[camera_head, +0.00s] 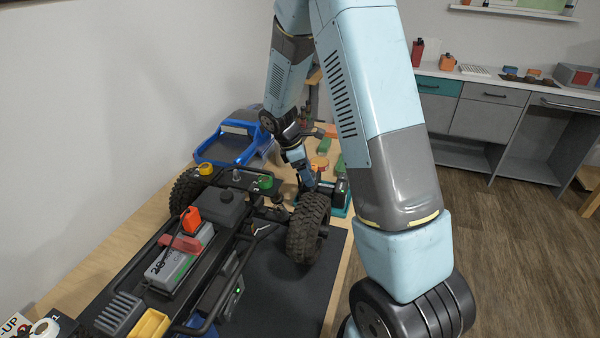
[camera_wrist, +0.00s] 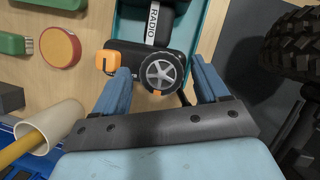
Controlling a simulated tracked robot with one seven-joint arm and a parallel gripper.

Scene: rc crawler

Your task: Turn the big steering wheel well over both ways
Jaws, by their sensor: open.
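The big steering wheel (camera_wrist: 161,73) is a round black wheel with grey spokes and an orange mark at the lower rim in the wrist view. It sits on a black radio controller (camera_wrist: 183,36) marked "RADIO", with an orange part (camera_wrist: 108,62) to its left. My gripper (camera_wrist: 161,70) is open, its blue fingers on the left and right of the wheel with visible gaps. I cannot tell the depth of the fingers against the wheel. In the head view my gripper (camera_head: 308,184) is beside the crawler's front tire, and the wheel is hidden.
A teal tray (camera_wrist: 212,30) lies under the radio. The crawler's tire (camera_head: 308,228) stands close on the right in the wrist view. A round red-orange tin (camera_wrist: 60,47), a green block (camera_wrist: 62,4) and a cream cup (camera_wrist: 50,125) lie to the left. A blue body shell (camera_head: 232,145) is behind.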

